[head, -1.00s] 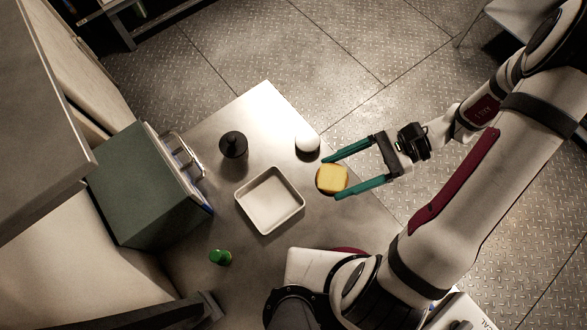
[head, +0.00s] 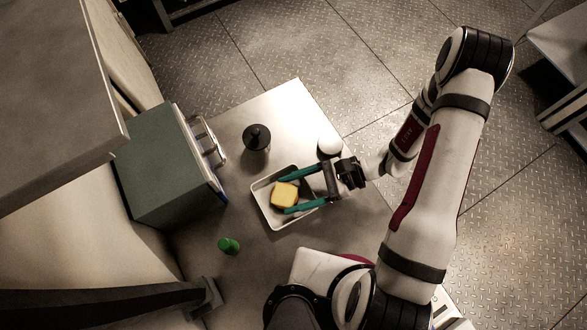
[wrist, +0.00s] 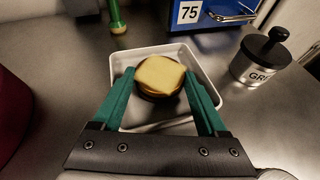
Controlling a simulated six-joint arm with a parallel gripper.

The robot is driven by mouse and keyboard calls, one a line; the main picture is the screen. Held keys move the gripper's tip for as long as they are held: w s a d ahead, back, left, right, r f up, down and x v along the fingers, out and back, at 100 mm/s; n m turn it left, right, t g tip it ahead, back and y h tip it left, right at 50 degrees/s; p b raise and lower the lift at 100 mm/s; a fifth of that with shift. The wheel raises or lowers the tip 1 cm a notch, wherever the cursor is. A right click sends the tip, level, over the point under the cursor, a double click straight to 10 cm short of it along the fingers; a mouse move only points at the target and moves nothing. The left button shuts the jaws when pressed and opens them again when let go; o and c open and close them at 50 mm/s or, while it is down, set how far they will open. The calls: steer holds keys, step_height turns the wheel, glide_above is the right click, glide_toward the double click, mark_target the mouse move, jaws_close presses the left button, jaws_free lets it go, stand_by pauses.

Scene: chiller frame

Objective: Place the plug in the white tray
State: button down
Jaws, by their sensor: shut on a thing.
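The white tray (head: 264,210) lies on the metal table, and its far rim also shows in the wrist view (wrist: 150,49). My gripper (head: 284,197) is over the tray, shut on a yellow-topped piece (head: 284,193). In the wrist view this piece has a square yellow slice (wrist: 159,73) on a round brown part, between the two green fingers. It is inside the tray's outline; its height above the tray floor is unclear. A small green object (head: 229,245), possibly the plug, stands left of the tray and shows in the wrist view (wrist: 116,20).
A dark-lidded metal grinder (head: 257,142) stands behind the tray. A white rounded object (head: 330,145) is close to my gripper. A large green box (head: 165,170) stands at the left. The blue panel marked 75 (wrist: 212,14) shows in the wrist view. Bare table surrounds the green object.

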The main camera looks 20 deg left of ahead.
steer(key=shift+f, duration=0.1)
jaws_free()
steer(key=shift+w+d+r, duration=0.1)
steer(key=shift+r, duration=0.1)
steer(key=v, duration=1.2)
steer(key=shift+r, duration=0.3)
steer(key=s+d+r+n+t+h, duration=0.1)
steer(key=s+r+n+t+h, duration=0.2)
steer(key=s+r+h, duration=0.2)
steer(key=s+d+r+n+t+h, duration=0.1)
steer(key=s+r+n+h, duration=0.3)
steer(key=r, duration=0.7)
steer(key=shift+s+d+r+t+h, duration=0.25)
steer(key=shift+s+t+h, duration=0.4)
steer(key=shift+t, duration=0.25)
